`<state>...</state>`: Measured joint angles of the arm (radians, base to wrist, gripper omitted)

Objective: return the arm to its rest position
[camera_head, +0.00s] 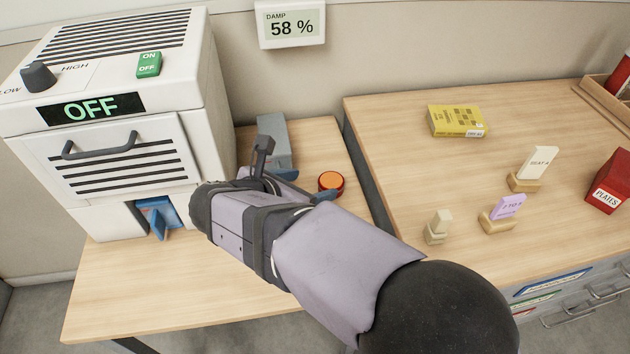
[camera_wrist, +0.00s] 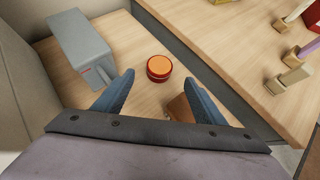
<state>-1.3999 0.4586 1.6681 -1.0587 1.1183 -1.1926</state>
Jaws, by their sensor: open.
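My gripper (camera_head: 312,190) is over the left table, mostly hidden behind my own arm in the head view. In the wrist view its two blue-grey fingers (camera_wrist: 160,84) stand apart with nothing held between them. A round red-and-orange button (camera_head: 331,182) lies just beyond the fingertips, and it also shows in the wrist view (camera_wrist: 159,68). A small brown piece (camera_wrist: 179,108) is partly hidden by the right finger; I cannot tell what it is.
A grey box (camera_head: 275,147) stands behind the gripper, near the wall. A white machine (camera_head: 125,120) reading OFF stands left, with a blue piece (camera_head: 157,214) in its lower opening. The right table (camera_head: 400,150) holds a yellow book (camera_head: 457,120), small stands and a red box (camera_head: 608,180). The left table's front is clear.

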